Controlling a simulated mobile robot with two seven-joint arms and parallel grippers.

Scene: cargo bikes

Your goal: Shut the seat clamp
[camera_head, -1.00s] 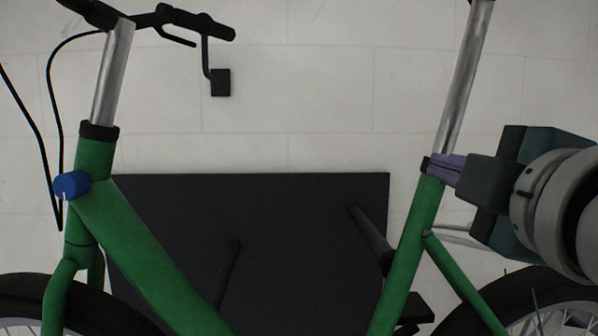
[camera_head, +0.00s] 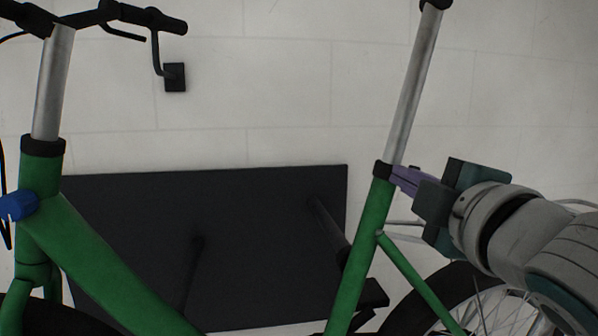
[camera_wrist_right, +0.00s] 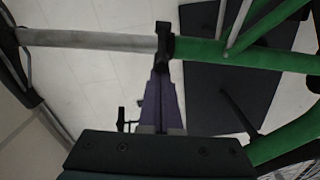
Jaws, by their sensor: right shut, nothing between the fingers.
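The seat clamp (camera_head: 383,169) is a small black collar at the top of the green seat tube, around the foot of the silver seat post (camera_head: 415,85). In the right wrist view the clamp (camera_wrist_right: 165,42) is a dark band between the silver post and the green tube. Its lever is hard to tell apart from the collar. My right gripper (camera_head: 394,174) comes from the right, its purple fingers closed together and empty. The fingertips (camera_wrist_right: 161,72) are right at the clamp; whether they touch it I cannot tell. My left gripper is not in view.
The green frame (camera_head: 100,255) runs to the left, with handlebars (camera_head: 110,14) at top left and a blue part (camera_head: 15,206) on the head tube. A dark panel (camera_head: 130,220) lies behind the frame. The rear wheel (camera_head: 470,300) is below my right arm.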

